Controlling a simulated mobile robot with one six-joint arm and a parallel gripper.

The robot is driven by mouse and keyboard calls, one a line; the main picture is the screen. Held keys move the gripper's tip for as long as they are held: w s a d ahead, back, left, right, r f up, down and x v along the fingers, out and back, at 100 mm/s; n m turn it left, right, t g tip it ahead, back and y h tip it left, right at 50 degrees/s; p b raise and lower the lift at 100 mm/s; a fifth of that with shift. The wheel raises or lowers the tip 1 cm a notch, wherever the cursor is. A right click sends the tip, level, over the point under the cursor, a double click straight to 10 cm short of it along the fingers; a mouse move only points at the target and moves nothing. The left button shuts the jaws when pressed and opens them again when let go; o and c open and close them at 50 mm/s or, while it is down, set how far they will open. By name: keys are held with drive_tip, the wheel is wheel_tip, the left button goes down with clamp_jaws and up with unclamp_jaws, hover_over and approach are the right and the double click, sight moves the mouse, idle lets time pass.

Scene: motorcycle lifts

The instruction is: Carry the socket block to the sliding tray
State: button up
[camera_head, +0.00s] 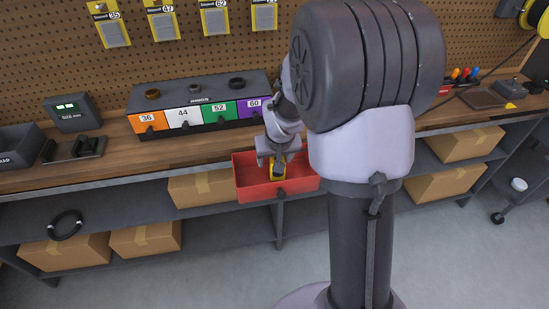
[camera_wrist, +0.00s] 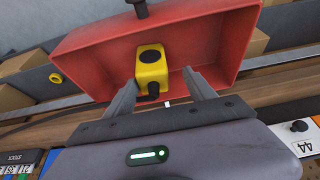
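The socket block is yellow with a dark round socket on its face. In the wrist view the block (camera_wrist: 152,66) lies inside the red sliding tray (camera_wrist: 225,30), against its floor as far as I can tell. In the head view the tray (camera_head: 256,191) sticks out from the bench's front edge, and the block (camera_head: 277,174) is partly hidden by my gripper (camera_head: 277,157). In the wrist view my gripper (camera_wrist: 160,77) is open, its fingers spread either side of the block's near end. A gap shows beside the right finger.
A row of numbered bins (camera_head: 200,117) stands on the wooden bench (camera_head: 110,160) behind the tray. A dark box with a green display (camera_head: 72,112) stands to the left. Cardboard boxes (camera_head: 203,186) sit on the shelf below. The grey floor in front is clear.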

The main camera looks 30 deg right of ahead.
drive_tip(key=p+v, duration=0.6)
drive_tip(key=v, duration=0.7)
drive_tip(key=s+a+r+y, duration=0.1)
drive_tip(key=s+a+r, duration=0.4)
drive_tip(key=s+a, duration=0.3)
drive_tip(key=s+a+r+m+t+y, duration=0.1)
drive_tip(key=s+a+r+y, duration=0.1)
drive_tip(key=s+a+r, duration=0.4)
drive_tip(key=s+a, duration=0.2)
drive_tip(key=s, duration=0.3)
drive_tip(key=shift+t, duration=0.3)
drive_tip(key=shift+s, duration=0.1)
